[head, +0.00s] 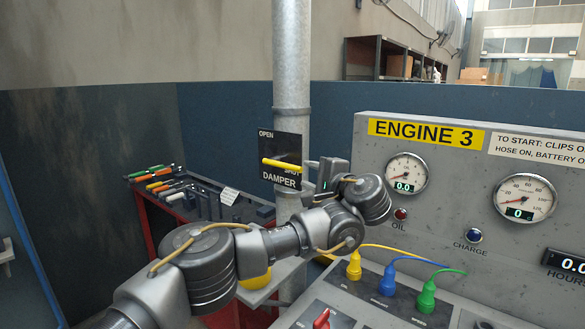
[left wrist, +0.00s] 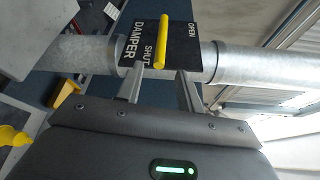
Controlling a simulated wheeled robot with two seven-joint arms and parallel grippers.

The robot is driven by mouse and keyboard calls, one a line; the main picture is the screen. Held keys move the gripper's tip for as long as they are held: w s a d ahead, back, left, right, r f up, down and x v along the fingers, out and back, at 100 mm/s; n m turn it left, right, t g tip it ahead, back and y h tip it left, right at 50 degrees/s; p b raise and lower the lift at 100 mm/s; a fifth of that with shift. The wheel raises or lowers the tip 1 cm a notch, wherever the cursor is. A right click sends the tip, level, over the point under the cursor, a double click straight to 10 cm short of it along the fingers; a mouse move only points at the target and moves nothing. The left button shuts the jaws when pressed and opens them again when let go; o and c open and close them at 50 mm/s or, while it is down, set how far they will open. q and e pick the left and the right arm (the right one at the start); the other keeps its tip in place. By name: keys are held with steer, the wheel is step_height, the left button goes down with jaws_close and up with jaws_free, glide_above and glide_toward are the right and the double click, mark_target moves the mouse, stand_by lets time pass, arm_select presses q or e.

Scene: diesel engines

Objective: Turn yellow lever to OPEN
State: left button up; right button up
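The yellow lever (head: 281,165) sits on a black damper plate (head: 268,147) fixed to a vertical grey pipe. It lies nearly level, with its right end by the SHUT label; OPEN is printed at the upper left of the plate. It also shows in the left wrist view (left wrist: 162,42). My left gripper (head: 308,171) is just right of the lever. In the left wrist view its two fingers (left wrist: 160,70) are apart, with the lever's near end between the tips in the picture. I see a gap on both sides. Contact cannot be told. My right gripper is not in view.
The grey ENGINE 3 panel (head: 362,165) with gauges stands to the right. Yellow, blue and green plugs with cables (head: 388,280) stand on the console below. A red tool cart (head: 150,221) with several tools is at left. The pipe (head: 291,60) rises behind the plate.

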mark_target(294, 169)
arm_select(q)
steer(key=p+x, duration=0.3)
steer(key=x, duration=0.5)
steer(key=shift+w+a+r+p, duration=0.1)
steer(key=shift+w+a+p, duration=0.1)
steer(key=shift+a+p, duration=0.15)
steer(key=shift+w+a, duration=0.3)
steer(key=shift+w, duration=0.2)
steer(key=shift+c, duration=0.4)
steer(key=c, duration=0.7)
jaws_close()
